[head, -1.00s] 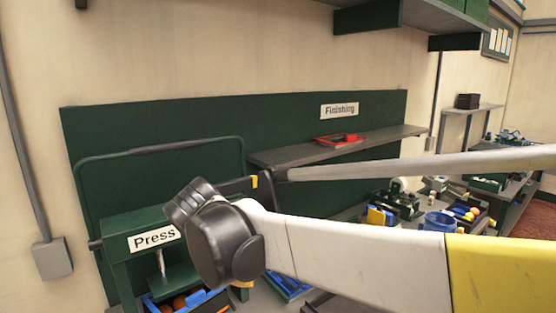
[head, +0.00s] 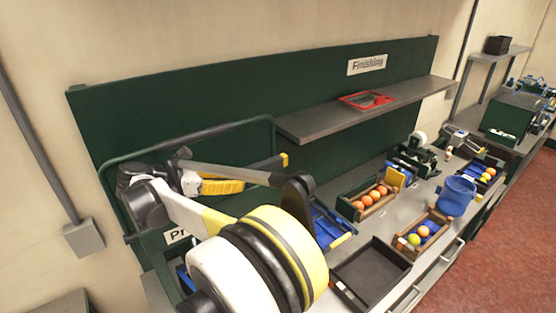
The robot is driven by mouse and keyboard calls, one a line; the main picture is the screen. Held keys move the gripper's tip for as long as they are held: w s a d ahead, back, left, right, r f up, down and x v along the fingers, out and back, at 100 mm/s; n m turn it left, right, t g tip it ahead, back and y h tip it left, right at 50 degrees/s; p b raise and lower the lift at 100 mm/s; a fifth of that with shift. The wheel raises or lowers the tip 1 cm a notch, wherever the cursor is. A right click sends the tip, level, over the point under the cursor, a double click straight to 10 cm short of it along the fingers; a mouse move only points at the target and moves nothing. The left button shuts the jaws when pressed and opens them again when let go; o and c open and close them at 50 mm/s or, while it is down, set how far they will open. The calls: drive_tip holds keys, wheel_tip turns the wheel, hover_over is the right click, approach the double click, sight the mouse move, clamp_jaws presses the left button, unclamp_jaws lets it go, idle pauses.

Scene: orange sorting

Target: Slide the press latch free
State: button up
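The green press (head: 142,238) stands at the left of the bench in the head view, with a tubular guard frame (head: 230,124) above it. My arm covers most of its front and part of its label. A dark bar with a yellow end (head: 284,160) shows at the right of the frame; whether this is the latch, I cannot tell. My folded arm crosses in front of the press. I cannot pick out my gripper's fingers among the dark parts there, nor see whether they touch the press.
A grey shelf (head: 330,124) holds a red tray (head: 352,100). Red floor (head: 500,245) is clear at right.

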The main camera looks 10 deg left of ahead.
sight(269, 166)
drive_tip(key=w+d, duration=0.3)
drive_tip(key=w, duration=0.1)
drive_tip(key=w+d+p, duration=0.1)
drive_tip(key=w+d, duration=0.3)
drive_tip(key=shift+w+d, duration=0.25)
drive_tip(key=shift+w, duration=0.05)
drive_tip(key=shift+w+d+f+p, duration=0.2)
drive_tip(key=shift+w+d+p, duration=0.1)
drive_tip(key=shift+w+p, duration=0.1)
drive_tip(key=shift+s, duration=0.1)
clamp_jaws()
